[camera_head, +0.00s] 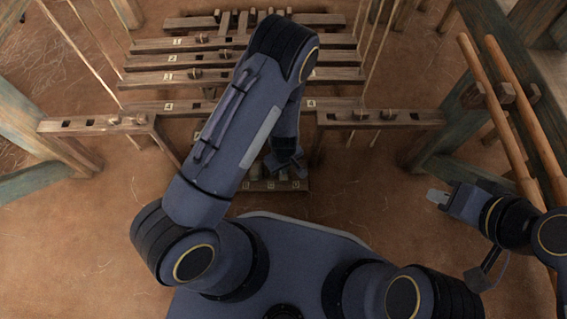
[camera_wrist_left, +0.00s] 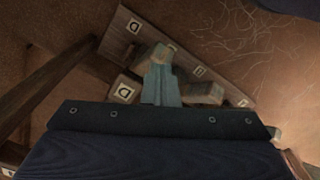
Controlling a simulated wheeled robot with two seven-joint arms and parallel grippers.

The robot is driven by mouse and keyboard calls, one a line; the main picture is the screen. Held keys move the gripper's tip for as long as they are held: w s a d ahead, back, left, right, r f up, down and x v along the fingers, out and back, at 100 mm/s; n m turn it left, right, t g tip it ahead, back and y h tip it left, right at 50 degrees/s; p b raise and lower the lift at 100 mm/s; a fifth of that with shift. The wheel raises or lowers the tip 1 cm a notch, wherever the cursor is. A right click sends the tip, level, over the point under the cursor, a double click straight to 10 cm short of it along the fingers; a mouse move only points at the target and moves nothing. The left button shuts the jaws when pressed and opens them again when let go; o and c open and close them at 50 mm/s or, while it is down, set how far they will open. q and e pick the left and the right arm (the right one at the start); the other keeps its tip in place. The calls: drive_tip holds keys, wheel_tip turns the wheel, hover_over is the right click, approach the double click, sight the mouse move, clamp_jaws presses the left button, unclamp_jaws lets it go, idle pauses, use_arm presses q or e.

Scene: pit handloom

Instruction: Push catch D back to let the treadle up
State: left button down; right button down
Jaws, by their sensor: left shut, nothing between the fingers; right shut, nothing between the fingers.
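Catch D (camera_wrist_left: 124,90) is a small wooden block with a D label on its face, in the left wrist view. It sits by a wooden board (camera_wrist_left: 118,37) that carries another D label at its end. My left gripper (camera_wrist_left: 160,88) is shut and empty, with its fingertips just beside catch D among the blocks. Whether they touch it I cannot tell. In the head view my left gripper (camera_head: 287,165) is low over the catch board (camera_head: 262,186), and my arm hides much around it. My right gripper (camera_head: 437,197) is shut and empty, off to the right.
Numbered wooden bars (camera_head: 150,60) lie across the back, with thin cords (camera_head: 75,45) beside them. A slotted rail (camera_head: 385,118) stands right of the catches. Long round poles (camera_head: 527,110) are close to my right arm. The earth floor (camera_head: 100,240) at left is clear.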

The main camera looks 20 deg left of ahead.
use_arm(q)
drive_tip(key=r+p, duration=0.1)
drive_tip(key=r, duration=0.1)
drive_tip(key=s+r+p, duration=0.1)
drive_tip(key=r+p, duration=0.1)
drive_tip(key=shift+d+r, duration=0.15)
idle(0.5)
wheel_tip(320, 180, up, 26)
drive_tip(key=a+m+t+h, duration=0.2)
drive_tip(key=m+h, duration=0.1)
drive_tip(key=h, duration=0.2)
drive_tip(key=s+a+r+m+t+y, duration=0.1)
drive_tip(key=s+a+r+m+t, duration=0.1)
drive_tip(key=s+a+r, duration=0.35)
drive_tip(key=s+a+r+m+t, duration=0.2)
drive_tip(key=s+r+m, duration=0.1)
drive_tip(key=s+r, duration=0.5)
wheel_tip(320, 180, up, 32)
drive_tip(key=s+p, duration=0.1)
drive_tip(key=p, duration=3.2)
